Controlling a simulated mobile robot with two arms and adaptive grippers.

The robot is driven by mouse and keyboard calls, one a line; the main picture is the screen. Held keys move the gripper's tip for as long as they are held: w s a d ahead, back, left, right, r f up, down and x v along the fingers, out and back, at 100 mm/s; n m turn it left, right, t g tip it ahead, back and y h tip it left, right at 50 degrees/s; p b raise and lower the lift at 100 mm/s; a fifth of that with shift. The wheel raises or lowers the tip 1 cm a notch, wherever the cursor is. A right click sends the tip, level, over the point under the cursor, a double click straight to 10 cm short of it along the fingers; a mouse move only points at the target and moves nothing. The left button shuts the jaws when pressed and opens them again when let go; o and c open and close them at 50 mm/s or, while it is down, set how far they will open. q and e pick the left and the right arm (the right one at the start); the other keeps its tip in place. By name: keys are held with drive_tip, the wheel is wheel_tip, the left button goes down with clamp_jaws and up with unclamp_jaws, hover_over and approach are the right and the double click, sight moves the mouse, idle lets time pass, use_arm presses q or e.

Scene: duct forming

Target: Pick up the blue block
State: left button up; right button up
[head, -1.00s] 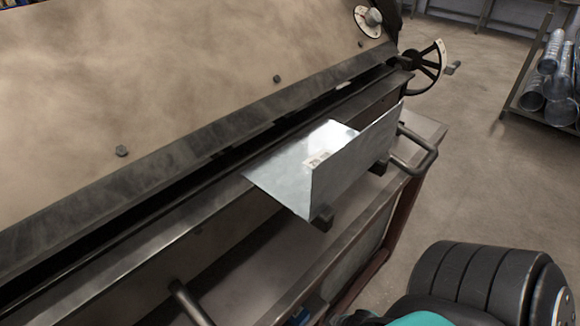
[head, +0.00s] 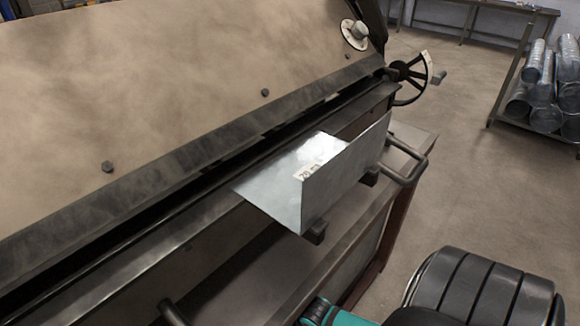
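I cannot make out a blue block in the head view. A bent sheet-metal piece (head: 343,172) lies on the front ledge of the bending machine, with one flange standing up and a small printed label on it. Neither of my grippers is in view. Only dark, ribbed and teal parts of my own arm show at the lower right and bottom edge.
The bending machine (head: 190,80) fills the left and middle, with bar handles (head: 408,160) and a handwheel (head: 408,82). A rack with shiny round ducts (head: 545,95) stands at the far right. Open concrete floor (head: 455,140) lies between them.

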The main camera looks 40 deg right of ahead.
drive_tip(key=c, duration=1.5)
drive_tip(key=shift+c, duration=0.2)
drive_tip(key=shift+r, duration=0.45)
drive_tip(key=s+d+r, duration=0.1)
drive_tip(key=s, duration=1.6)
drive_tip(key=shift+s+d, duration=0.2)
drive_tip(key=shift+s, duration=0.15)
